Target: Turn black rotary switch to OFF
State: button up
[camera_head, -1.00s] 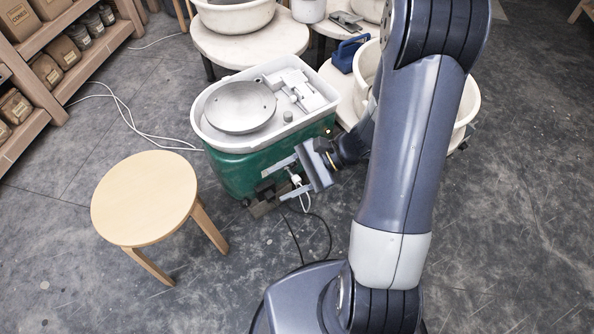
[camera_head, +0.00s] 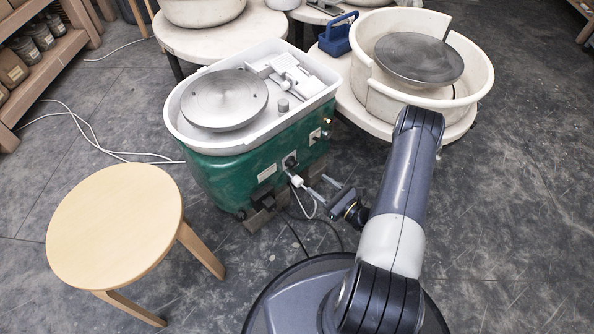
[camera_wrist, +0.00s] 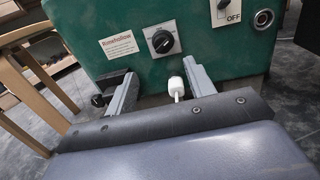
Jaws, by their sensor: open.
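The black rotary switch (camera_wrist: 162,41) is a round black knob with a pale pointer mark, on a white square plate on the green pottery wheel's side. In the head view the switch (camera_head: 290,161) sits on the wheel's front face. The printing on its plate is too small to read. My gripper (camera_wrist: 160,67) is open and empty, its two fingers pointing at the panel, with the switch ahead between and above the fingertips. In the head view my gripper (camera_head: 313,186) is low, to the right of and below the switch, apart from it.
Another plate (camera_wrist: 233,12) marked OFF bears a dark control, partly cut off. A white plug (camera_wrist: 176,86) with a cable hangs near the right finger. A black socket (camera_wrist: 116,80) is behind the left finger. A wooden stool (camera_head: 115,225) stands left; floor right is clear.

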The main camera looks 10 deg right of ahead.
aim_at(292, 163)
jog(key=b+x, duration=0.1)
jog(key=x, duration=0.4)
jog(key=b+x, duration=0.1)
jog(key=x, duration=0.4)
jog(key=shift+w+f+b, duration=0.25)
jog(key=shift+w+b, duration=0.05)
jog(key=shift+w, duration=0.05)
jog(key=shift+c, duration=0.2)
jog(key=c, duration=0.9)
